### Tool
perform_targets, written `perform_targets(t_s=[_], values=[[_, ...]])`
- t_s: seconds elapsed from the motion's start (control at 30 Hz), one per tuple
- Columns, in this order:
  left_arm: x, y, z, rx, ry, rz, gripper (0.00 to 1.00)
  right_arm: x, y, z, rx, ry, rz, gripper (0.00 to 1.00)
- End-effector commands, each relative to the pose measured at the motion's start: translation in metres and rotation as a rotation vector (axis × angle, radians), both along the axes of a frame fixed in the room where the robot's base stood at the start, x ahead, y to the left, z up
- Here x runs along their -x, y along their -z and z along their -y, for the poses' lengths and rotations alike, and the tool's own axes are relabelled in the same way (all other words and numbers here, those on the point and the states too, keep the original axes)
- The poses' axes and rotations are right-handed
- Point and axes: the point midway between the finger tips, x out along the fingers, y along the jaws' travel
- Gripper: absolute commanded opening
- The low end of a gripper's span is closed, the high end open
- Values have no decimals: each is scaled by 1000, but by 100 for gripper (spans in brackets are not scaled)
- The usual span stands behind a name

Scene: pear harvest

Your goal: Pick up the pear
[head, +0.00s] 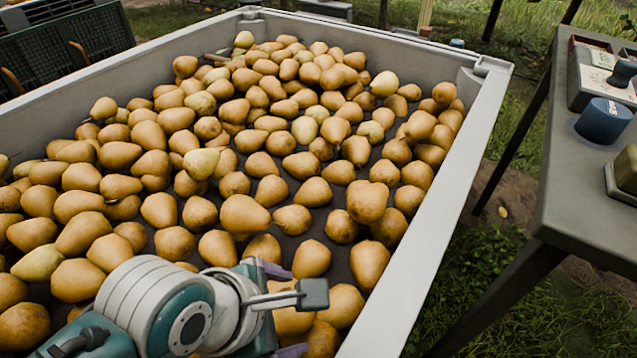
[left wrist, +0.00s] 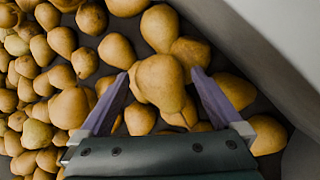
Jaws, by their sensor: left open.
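Many yellow-brown pears (head: 245,215) fill a large grey bin (head: 455,160). My left gripper (head: 287,310) is low over the pears at the near right part of the bin, close to its right wall. In the left wrist view the left gripper (left wrist: 160,76) is open, its two purple fingers pointing into the pile. One pear (left wrist: 162,84) lies between the fingers, with small gaps on both sides; contact cannot be told. In the head view my wrist hides part of the pears there. My right gripper is not in view.
The bin's wall also shows close by in the left wrist view (left wrist: 255,45). A grey table (head: 585,190) with a blue cylinder (head: 603,121) stands to the right, outside the bin. Dark crates (head: 65,40) stand at the back left. Grass lies between bin and table.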

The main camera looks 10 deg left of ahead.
Motion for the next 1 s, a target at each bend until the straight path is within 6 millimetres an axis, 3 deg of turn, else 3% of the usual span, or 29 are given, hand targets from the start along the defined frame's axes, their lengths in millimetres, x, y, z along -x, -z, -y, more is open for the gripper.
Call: perform_targets(t_s=[0.27,1.0], values=[[-2,2,1,0,0,1,99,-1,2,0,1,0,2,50],[-1,2,1,1,0,0,16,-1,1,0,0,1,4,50]])
